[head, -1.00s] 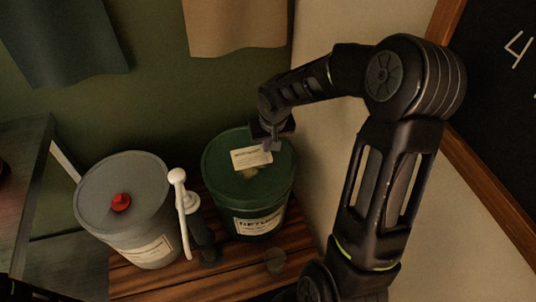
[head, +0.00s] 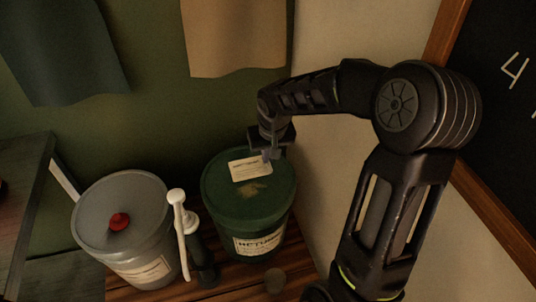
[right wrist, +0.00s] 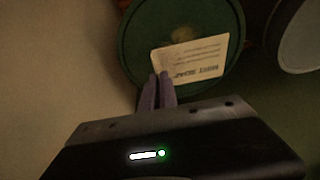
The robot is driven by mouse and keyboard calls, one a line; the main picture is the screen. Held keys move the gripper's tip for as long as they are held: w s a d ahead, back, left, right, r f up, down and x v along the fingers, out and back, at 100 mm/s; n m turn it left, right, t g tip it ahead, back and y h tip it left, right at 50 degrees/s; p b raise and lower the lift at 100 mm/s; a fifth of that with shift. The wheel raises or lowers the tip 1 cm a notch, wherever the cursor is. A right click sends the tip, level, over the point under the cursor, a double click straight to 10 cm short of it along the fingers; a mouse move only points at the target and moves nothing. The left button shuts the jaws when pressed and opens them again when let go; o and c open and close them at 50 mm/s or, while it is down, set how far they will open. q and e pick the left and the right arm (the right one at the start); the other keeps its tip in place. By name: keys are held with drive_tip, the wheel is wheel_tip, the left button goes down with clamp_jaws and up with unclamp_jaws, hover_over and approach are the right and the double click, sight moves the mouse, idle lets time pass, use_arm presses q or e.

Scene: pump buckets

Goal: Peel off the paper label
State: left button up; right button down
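The paper label (head: 250,169) is a cream rectangle with print, over the back part of the green bucket's lid (head: 228,203). A tan patch (head: 252,190) shows on the lid in front of it. My right gripper (head: 267,157) is at the label's right edge. In the right wrist view, its two fingers (right wrist: 158,90) are close together at a corner of the label (right wrist: 190,60), with the label's edge at their tips. The label looks flat; I cannot tell how far it is off the lid. My left gripper is not in view.
A grey bucket (head: 150,197) with a red cap (head: 118,221) stands left of the green one. A white-handled pump (head: 180,225) stands between them. A small round object (head: 275,281) sits on the wooden slats in front. The wall is close on the right.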

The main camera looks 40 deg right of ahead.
drive_tip(key=shift+r+p, duration=1.8)
drive_tip(key=shift+r, duration=1.2)
